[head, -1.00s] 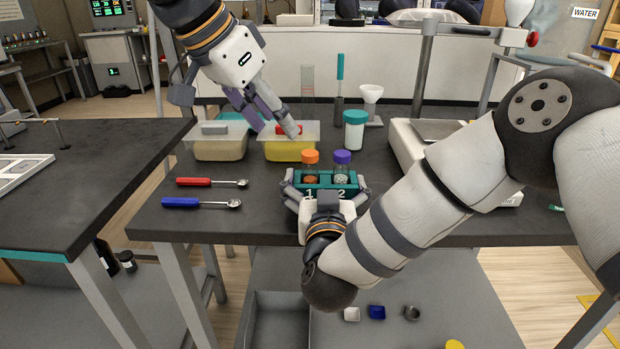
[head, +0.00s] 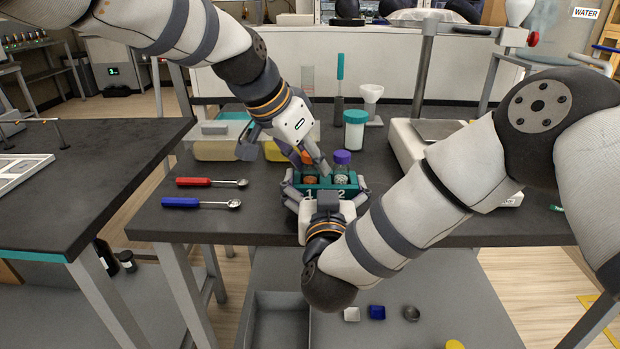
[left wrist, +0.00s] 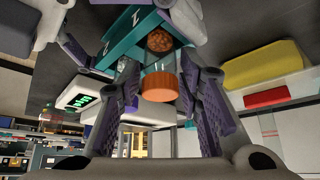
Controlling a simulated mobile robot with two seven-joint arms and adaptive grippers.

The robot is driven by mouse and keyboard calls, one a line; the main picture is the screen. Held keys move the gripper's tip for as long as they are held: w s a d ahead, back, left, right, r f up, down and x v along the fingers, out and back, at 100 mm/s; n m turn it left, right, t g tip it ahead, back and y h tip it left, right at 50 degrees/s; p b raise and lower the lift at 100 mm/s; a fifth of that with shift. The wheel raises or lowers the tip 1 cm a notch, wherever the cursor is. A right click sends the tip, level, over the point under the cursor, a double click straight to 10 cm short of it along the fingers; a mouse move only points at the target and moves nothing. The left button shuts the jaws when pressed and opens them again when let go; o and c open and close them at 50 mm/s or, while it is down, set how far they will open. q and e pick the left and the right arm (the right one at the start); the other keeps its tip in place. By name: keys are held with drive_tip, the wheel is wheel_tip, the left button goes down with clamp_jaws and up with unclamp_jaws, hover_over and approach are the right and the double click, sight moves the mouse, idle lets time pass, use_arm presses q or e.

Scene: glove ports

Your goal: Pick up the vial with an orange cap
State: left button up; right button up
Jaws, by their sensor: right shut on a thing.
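The vial with the orange cap (head: 310,181) stands in slot 1 of a teal rack (head: 325,184); its cap is mostly hidden behind my left gripper in the head view. A vial with a purple cap (head: 342,165) stands in slot 2. My left gripper (head: 308,161) is open at the orange-capped vial. In the left wrist view, the orange cap (left wrist: 160,88) sits between its purple-padded fingers, with visible gaps on both sides. My right gripper (head: 326,193) is shut on the rack from the front, a finger at each end.
Red (head: 211,182) and blue (head: 201,202) handled spoons lie left of the rack. Tubs (head: 215,150) stand behind them. A teal-lidded jar (head: 355,131) and a funnel on a stand (head: 371,100) are behind the rack. A balance (head: 410,148) stands at right.

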use_arm(q)
clamp_jaws()
wheel_tip(320, 180, up, 10)
drive_tip(key=shift+r, duration=0.1)
use_arm(e)
drive_tip(key=o, duration=0.9)
drive_tip(key=shift+c, duration=0.2)
